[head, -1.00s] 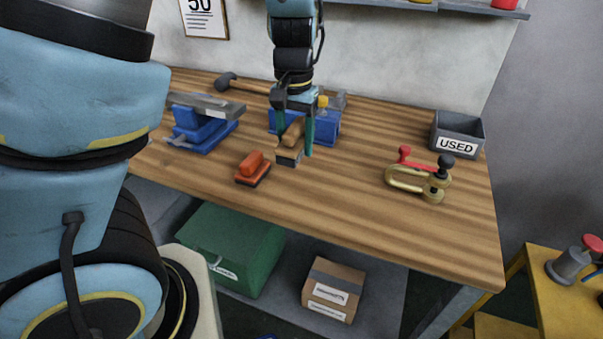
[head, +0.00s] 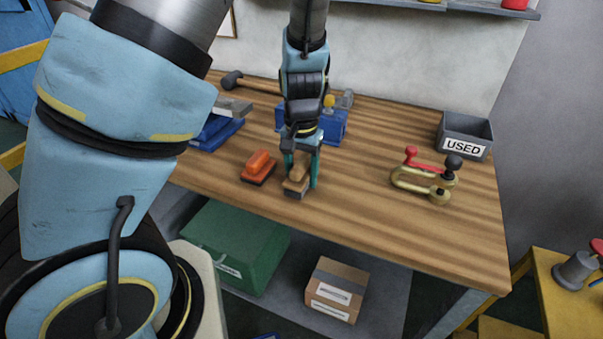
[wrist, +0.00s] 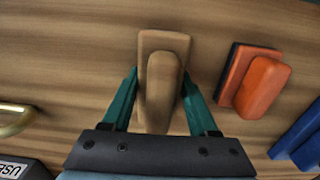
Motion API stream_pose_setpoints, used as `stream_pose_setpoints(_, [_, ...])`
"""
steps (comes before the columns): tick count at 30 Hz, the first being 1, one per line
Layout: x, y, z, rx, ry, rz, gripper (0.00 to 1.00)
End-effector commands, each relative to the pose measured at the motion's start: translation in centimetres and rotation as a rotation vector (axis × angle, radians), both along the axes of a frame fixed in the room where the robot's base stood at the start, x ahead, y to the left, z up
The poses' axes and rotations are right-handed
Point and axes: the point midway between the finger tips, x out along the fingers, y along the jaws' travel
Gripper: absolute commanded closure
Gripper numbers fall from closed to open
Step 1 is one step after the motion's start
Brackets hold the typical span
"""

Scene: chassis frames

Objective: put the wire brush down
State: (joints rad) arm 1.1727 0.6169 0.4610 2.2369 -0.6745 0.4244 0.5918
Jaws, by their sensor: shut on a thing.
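The wire brush (head: 294,187) has a tan wooden handle and block with a grey underside. My gripper (head: 301,171) is shut on it, with one teal finger on each side. In the wrist view the brush (wrist: 162,75) lies lengthwise between the fingertips (wrist: 160,98), its block reaching past them. It is at or just above the bench top near the front edge; I cannot tell whether it touches. The wooden workbench (head: 350,215) is bare just to its right.
An orange-handled brush (head: 259,166) lies close on the left. A blue box-like thing (head: 325,128) stands behind my gripper. A brass clamp with a red lever (head: 422,183) and a grey bin marked USED (head: 465,135) are at the right. The bench's middle is clear.

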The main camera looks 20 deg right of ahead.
Motion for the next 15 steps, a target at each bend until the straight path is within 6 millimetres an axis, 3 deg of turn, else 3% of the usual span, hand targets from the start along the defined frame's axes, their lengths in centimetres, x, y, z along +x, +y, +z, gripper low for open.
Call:
stream_pose_setpoints(2, [0.00,-0.01,-0.37,0.000,0.000,0.000,1.00])
stream_pose_setpoints(3, [-0.01,-0.02,-0.31,0.000,0.000,0.000,0.38])
stream_pose_setpoints(10, [0.01,0.03,-0.27,0.001,-0.001,0.001,0.12])
stream_pose_setpoints(15, [0.02,0.05,-0.28,0.001,0.000,0.001,0.10])
